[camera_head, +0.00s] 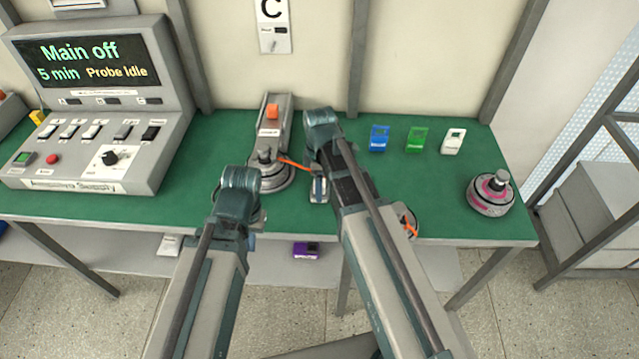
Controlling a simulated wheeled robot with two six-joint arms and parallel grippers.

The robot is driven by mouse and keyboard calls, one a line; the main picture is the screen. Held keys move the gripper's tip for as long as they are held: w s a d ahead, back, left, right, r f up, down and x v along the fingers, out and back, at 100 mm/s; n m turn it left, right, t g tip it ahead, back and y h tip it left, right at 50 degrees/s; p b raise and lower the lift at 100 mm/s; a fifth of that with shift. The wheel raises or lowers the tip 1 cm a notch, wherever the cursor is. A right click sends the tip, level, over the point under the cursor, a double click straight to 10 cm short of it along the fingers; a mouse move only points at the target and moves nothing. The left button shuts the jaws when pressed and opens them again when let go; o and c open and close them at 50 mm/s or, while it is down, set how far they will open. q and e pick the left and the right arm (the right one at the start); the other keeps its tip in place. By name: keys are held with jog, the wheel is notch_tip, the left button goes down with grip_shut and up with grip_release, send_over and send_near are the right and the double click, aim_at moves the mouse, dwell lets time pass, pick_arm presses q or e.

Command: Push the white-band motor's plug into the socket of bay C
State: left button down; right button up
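A grey hub motor (271,178) with a pale band stands on the green bench below the C sign (272,22). Its orange cable (293,163) runs right and disappears at my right arm; the plug at its end is hidden. Behind the motor is a grey bay unit (272,128) with an orange part on top; I cannot make out its socket opening. My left gripper (238,208) is at the bench's front edge, left of and in front of the motor, its fingers mostly hidden. My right gripper (320,185) is just right of the motor, largely covered by its own arm.
A control console (95,110) reading "Main off" fills the left. Blue (379,138), green (416,139) and white (453,141) clips stand at the back right. A pink-band motor (491,193) sits at the right end. Another motor (408,217) is partly hidden by my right arm.

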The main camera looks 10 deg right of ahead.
jog(key=shift+r, duration=0.15)
notch_tip(320, 180, up, 14)
jog(key=p, duration=1.3)
jog(key=shift+f+p, duration=0.2)
jog(key=shift+p, duration=0.2)
jog(key=s+a+m, duration=0.4)
jog(key=s+m, duration=0.1)
jog(key=s, duration=0.2)
jog(key=s+a+m+h, duration=0.1)
jog(key=s+a+m, duration=0.3)
jog(key=s+m, duration=0.2)
jog(key=shift+s+a, duration=0.4)
jog(key=shift+s, duration=0.2)
dwell(0.5)
